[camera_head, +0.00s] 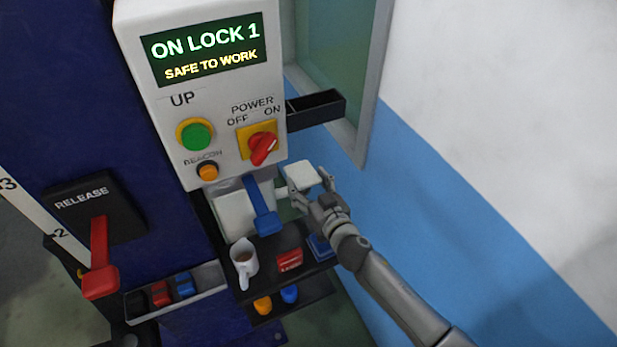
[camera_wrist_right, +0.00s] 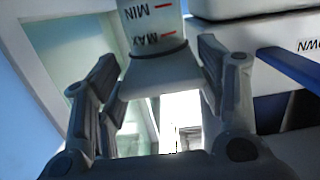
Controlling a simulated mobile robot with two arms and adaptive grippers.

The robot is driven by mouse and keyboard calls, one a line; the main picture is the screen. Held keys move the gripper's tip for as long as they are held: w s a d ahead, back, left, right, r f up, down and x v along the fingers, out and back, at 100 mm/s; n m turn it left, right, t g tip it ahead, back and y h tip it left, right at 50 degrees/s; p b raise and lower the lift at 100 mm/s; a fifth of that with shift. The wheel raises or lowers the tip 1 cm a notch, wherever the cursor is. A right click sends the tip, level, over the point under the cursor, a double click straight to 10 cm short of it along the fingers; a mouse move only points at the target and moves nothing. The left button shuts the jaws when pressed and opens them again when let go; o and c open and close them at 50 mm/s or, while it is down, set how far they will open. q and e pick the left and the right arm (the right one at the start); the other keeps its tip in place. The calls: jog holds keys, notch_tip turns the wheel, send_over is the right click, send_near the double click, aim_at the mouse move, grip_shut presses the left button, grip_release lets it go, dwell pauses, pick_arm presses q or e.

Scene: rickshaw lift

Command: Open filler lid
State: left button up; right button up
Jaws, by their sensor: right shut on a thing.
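The filler lid (camera_head: 298,175) is a pale, squarish cap beside the control box, right of the blue lever (camera_head: 262,208). In the right wrist view the lid (camera_wrist_right: 158,78) flares out from a dark ring on a white filler tube (camera_wrist_right: 152,28), whose MIN and MAX marks appear upside down. My right gripper (camera_head: 318,186) reaches in from the lower right and is shut on the lid; in the right wrist view its fingers (camera_wrist_right: 165,75) stand on either side of it. I cannot tell whether the lid is raised from its seat. My left gripper is not in view.
The control box (camera_head: 215,120) reads ON LOCK 1. A dark bracket (camera_head: 316,109) juts out at its right. Below is a black shelf with a white mug (camera_head: 243,262) and a red box (camera_head: 289,260). A red release lever (camera_head: 100,260) is at left. The right side is clear.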

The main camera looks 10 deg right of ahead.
aim_at(307, 180)
jog(key=shift+w+r+g+h+p, duration=0.1)
jog(key=shift+r+g+h+p, duration=0.2)
jog(key=shift+r+g+p, duration=0.45)
jog(key=shift+w+a+r+g+h+p, duration=0.15)
jog(key=shift+w+r+g+p, duration=0.15)
jog(key=shift+g, duration=0.25)
jog(key=shift+w+d+r+g+h+p, duration=0.1)
jog(key=shift+r+g+h+p, duration=0.05)
jog(key=shift+r+g, duration=0.3)
jog(key=shift+w+a+r+g+h, duration=0.2)
jog(key=shift+r+g+h, duration=0.15)
jog(key=shift+g, duration=0.5)
jog(key=shift+r, duration=0.1)
jog(key=o, duration=1.4)
jog(key=shift+w, duration=0.1)
jog(key=shift+o, duration=0.2)
jog(key=v, duration=1.2)
jog(key=shift+r, duration=0.1)
jog(key=shift+c, duration=0.3)
